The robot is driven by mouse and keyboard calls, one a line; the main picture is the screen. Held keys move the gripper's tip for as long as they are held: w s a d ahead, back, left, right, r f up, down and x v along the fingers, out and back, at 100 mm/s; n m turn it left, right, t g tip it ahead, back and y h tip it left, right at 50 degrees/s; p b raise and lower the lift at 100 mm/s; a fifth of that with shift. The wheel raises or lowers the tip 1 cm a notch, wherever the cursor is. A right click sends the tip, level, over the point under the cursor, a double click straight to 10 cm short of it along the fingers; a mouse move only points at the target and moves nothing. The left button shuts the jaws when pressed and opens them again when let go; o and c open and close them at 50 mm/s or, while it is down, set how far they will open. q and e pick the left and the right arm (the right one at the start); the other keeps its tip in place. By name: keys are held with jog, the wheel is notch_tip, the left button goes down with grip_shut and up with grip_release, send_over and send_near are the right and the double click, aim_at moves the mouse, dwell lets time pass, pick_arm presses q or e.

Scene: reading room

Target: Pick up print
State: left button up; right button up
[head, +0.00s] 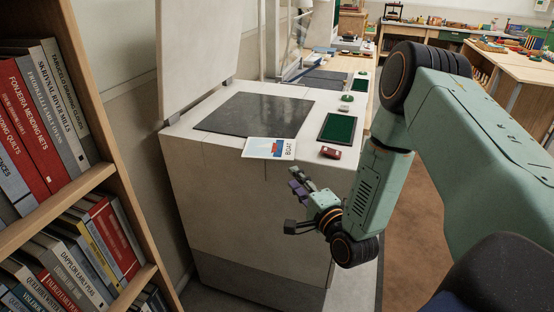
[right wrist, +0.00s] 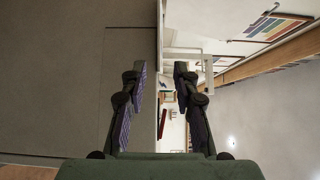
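The print (head: 268,148) is a flat white card with a blue and red picture and the word BOAT. It lies on the top of a pale cabinet (head: 215,185), at the front edge, and seems to jut slightly over it. My right gripper (head: 294,207) is in front of the cabinet, below and to the right of the print, apart from it. In the right wrist view its two fingers (right wrist: 160,75) are spread and empty, either side of the cabinet's top edge line. I cannot make out the print clearly there. My left gripper is out of view.
A full bookcase (head: 95,180) stands at left. Floor (head: 420,240) is clear at right.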

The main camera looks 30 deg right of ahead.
aim_at(279, 160)
jog(key=w+b, duration=0.1)
jog(key=w, duration=0.1)
jog(key=w+b, duration=0.1)
jog(key=w, duration=0.4)
jog(key=shift+w+d+f+b, duration=0.15)
jog(key=shift+w+d+b, duration=0.05)
jog(key=shift+d+b, duration=0.2)
jog(key=shift+w+d+b, duration=0.15)
jog(key=shift+w+b, duration=0.35)
jog(key=shift+w, duration=0.45)
jog(key=shift+c, duration=1.1)
grip_shut()
notch_tip(279, 160, up, 3)
jog(key=shift+f+p, duration=0.2)
jog(key=shift+p, duration=0.9)
